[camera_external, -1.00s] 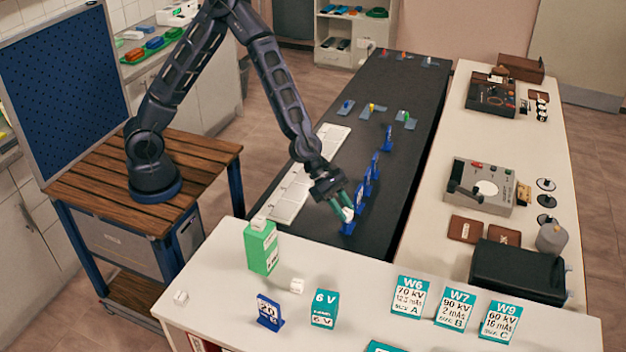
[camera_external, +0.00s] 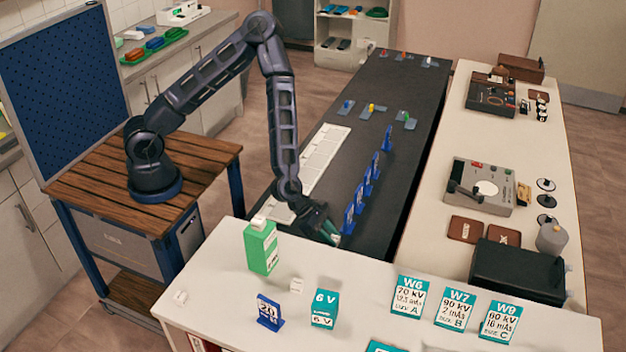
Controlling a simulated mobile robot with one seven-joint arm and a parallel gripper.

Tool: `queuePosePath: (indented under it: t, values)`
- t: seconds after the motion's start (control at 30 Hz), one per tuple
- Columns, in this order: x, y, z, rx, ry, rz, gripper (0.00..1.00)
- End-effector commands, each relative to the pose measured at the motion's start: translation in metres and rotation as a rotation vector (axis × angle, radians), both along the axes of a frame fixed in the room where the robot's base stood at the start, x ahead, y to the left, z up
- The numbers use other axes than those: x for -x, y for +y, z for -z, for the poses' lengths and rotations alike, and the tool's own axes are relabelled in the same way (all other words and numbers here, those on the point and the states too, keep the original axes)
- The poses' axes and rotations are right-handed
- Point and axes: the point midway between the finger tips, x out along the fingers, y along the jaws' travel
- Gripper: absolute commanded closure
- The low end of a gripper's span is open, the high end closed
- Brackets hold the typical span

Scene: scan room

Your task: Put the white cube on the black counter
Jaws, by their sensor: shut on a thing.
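My gripper (camera_external: 329,236), with green fingers, points down at the near end of the black counter (camera_external: 404,82), close to the back edge of the white table. It is shut on a small white cube (camera_external: 338,240), of which only a little shows at the fingertips. I cannot tell whether the cube touches the counter.
A row of blue upright signs (camera_external: 359,198) stands on the counter just beyond my gripper. White panels (camera_external: 325,150) lie along its left side. A green bottle-like box (camera_external: 262,248) and teal cards (camera_external: 409,297) stand on the white table (camera_external: 220,255).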

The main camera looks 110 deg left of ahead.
Motion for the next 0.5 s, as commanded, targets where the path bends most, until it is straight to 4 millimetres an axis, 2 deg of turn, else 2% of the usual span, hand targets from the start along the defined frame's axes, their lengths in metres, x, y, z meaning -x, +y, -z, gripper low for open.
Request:
queuePosePath:
  t: [0.13, 0.27, 0.5]
  values:
    - [0.0, 0.0, 0.0, -0.001, -0.001, -0.003, 0.99]
    - [0.0, 0.0, -0.01, -0.001, -0.002, -0.001, 0.99]
    - [0.0, 0.001, -0.055, -0.004, -0.004, -0.003, 0.99]
